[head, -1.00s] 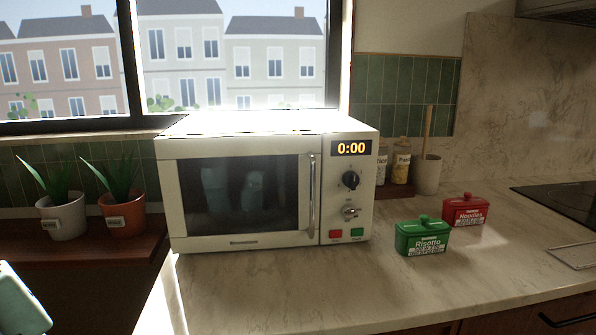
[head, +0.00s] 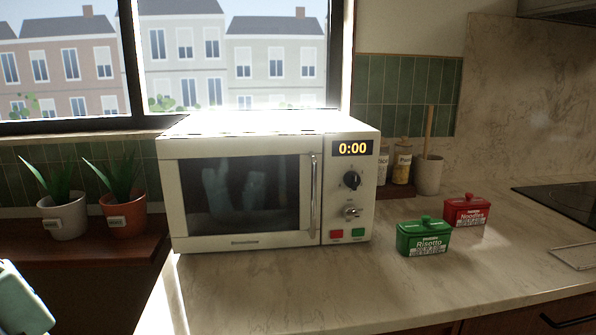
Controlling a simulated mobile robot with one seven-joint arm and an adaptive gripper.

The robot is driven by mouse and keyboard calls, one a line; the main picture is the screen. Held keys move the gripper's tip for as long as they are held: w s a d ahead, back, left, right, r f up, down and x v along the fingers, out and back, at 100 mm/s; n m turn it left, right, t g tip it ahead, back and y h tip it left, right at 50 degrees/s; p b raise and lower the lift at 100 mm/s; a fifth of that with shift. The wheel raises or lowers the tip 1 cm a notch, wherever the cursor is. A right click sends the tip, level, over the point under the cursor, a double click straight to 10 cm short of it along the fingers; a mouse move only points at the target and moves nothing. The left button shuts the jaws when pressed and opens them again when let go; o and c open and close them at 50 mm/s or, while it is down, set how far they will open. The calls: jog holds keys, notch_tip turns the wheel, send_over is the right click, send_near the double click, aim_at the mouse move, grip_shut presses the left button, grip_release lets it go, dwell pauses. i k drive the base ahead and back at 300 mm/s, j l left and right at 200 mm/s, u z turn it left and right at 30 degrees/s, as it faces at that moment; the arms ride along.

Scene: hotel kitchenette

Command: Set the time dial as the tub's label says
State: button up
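A cream microwave (head: 270,246) stands on the counter below the window with its door shut. Its display (head: 352,148) reads 0:00. A dark round dial (head: 352,180) sits below the display, with a second, silvery knob (head: 351,213) under it. A green tub (head: 423,238) labelled Risotto and a red tub (head: 466,211) labelled Noodles stand on the counter to the right; the small print on their labels is too small to read. A pale green part of my arm shows at the lower left edge; my gripper's fingers are not in view.
A red button (head: 336,234) and a green button (head: 358,233) sit low on the microwave panel. Jars (head: 402,168) and a utensil crock (head: 428,175) stand behind the tubs. Two potted plants (head: 65,216) stand on the left. The front counter is clear. A hob (head: 560,200) lies far right.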

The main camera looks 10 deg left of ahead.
aim_at(352, 180)
jog(key=l, duration=0.65)
jog(key=i+l, duration=0.1)
jog(key=l, duration=0.5)
jog(key=i+u, duration=0.05)
